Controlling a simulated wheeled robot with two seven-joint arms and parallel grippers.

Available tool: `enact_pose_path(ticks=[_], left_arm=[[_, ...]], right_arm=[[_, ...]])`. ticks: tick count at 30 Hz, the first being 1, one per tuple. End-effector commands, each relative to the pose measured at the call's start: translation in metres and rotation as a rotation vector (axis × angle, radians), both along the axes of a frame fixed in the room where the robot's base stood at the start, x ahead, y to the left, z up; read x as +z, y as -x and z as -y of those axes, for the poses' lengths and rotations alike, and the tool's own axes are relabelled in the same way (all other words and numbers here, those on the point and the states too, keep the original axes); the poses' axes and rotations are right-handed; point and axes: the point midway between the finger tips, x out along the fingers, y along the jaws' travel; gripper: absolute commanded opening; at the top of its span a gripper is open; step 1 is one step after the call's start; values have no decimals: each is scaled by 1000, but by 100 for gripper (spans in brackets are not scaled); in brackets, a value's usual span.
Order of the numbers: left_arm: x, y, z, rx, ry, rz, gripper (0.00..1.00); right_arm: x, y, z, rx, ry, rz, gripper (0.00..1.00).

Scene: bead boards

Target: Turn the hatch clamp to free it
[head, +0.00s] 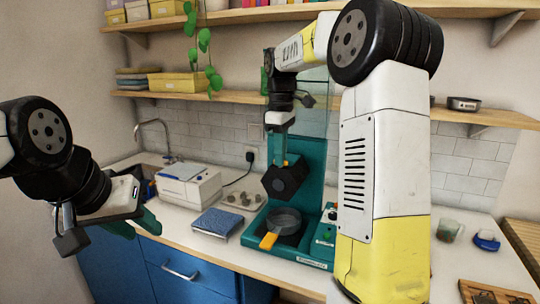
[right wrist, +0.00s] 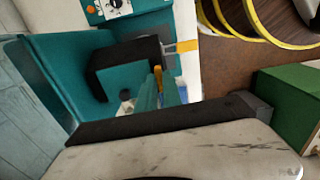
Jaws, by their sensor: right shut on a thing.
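A teal machine (head: 314,170) stands on the counter in the middle of the head view. A dark, many-sided block (head: 286,181), which looks like its hatch, sits at its front. A small orange piece, apparently the clamp (head: 288,159), shows at the top of the block. My right gripper (head: 279,152) points down there, its teal fingers shut on the orange piece. The right wrist view shows the orange clamp (right wrist: 158,76) at the teal fingertips (right wrist: 162,93), beside the black block (right wrist: 122,68); the fingers partly hide it. My left gripper (head: 134,225) is open and empty at the left, in front of the counter.
Below the block is a round grey pan (head: 284,219) with a yellow handle (head: 268,241). A blue pad (head: 218,222) and a white box-shaped appliance (head: 188,185) stand left of the machine. Shelves (head: 230,96) hang above. My right arm hides part of the counter.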

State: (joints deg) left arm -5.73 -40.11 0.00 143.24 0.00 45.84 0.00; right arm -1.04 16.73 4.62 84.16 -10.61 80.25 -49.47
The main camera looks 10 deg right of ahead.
Motion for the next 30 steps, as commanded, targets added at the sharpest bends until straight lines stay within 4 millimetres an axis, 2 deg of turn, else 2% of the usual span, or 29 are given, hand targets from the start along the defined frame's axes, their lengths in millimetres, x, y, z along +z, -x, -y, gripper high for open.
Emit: enact_pose_path(ticks=[1, 3, 4, 14, 17, 24, 30], left_arm=[[0, 0, 0, 0, 0, 0, 36], [0, 0, 0, 0, 0, 0, 36], [0, 0, 0, 0, 0, 0, 36], [0, 0, 0, 0, 0, 0, 36], [0, 0, 0, 0, 0, 0, 36], [0, 0, 0, 0, 0, 0, 36], [0, 0, 0, 0, 0, 0, 36]], right_arm=[[1, -1, 0, 1, 1, 4, 16], [1, 0, 0, 1, 1, 3, 29], [1, 0, 0, 0, 1, 3, 32], [3, 0, 0, 0, 0, 2, 32], [13, -1, 0, 0, 0, 4, 32], [54, -1, 0, 0, -1, 6, 32], [75, -1, 0, 0, 0, 2, 32]])
